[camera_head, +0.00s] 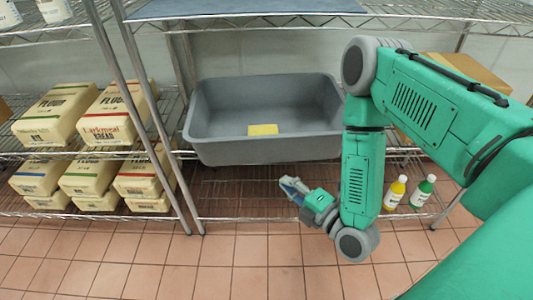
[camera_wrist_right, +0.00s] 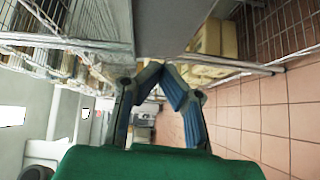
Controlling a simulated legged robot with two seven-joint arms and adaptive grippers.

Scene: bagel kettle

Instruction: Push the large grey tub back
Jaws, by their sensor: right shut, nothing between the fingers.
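The large grey tub (camera_head: 265,150) stands on the middle wire shelf in the head view. It is empty except for a small yellow block (camera_head: 263,129) on its floor. My right gripper (camera_head: 284,182) is shut and empty, in front of and below the tub's front right part, apart from it in the head view. In the right wrist view the blue fingertips (camera_wrist_right: 165,72) meet, and a grey surface, probably the tub (camera_wrist_right: 180,30), fills the top middle. My left gripper is not in view.
Several flour bags (camera_head: 117,113) stand on shelves to the left, past the metal posts (camera_head: 140,110). The lower shelf (camera_head: 225,190) under the tub is bare.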

